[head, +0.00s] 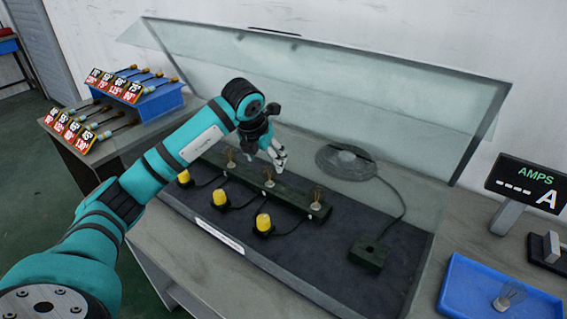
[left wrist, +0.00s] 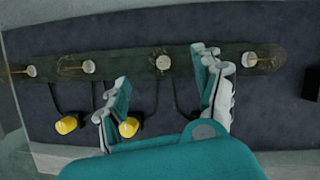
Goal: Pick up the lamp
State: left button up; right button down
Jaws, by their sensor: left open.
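Several small lamp-like pieces with pale round bases and thin brown filaments stand along a dark green rail (head: 292,196). One such lamp (head: 269,178) is just below my left gripper (head: 279,160) in the head view. In the left wrist view, my left gripper (left wrist: 166,68) is open and empty. A pale-based lamp (left wrist: 163,61) appears between its fingertips, apart from both. Another lamp (head: 505,298) lies in a blue tray (head: 455,290) at the right. I cannot tell which lamp is meant. My right gripper is not in view.
Yellow domed pieces (head: 263,222) on dark bases stand in front of the rail, wired to it. A tilted glass panel (head: 400,110) rises behind. A grey disc (head: 345,160) and a cabled dark box (head: 369,255) sit right of the rail. An AMPS display (head: 528,185) stands at right.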

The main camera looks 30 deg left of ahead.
aim_at(268, 167)
pick_arm(q)
jog(key=shift+w+f, duration=0.2)
jog(key=shift+w, duration=0.05)
notch_tip(268, 167, down, 2)
jog(key=shift+w+f+p, duration=0.1)
jog(key=shift+p, duration=0.2)
jog(key=x, duration=0.4)
jog(key=shift+p, duration=0.35)
jog(key=shift+w+a+f, duration=0.1)
jog(key=shift+w+f, duration=0.05)
jog(key=shift+f, duration=0.15)
jog(key=c, duration=1.2)
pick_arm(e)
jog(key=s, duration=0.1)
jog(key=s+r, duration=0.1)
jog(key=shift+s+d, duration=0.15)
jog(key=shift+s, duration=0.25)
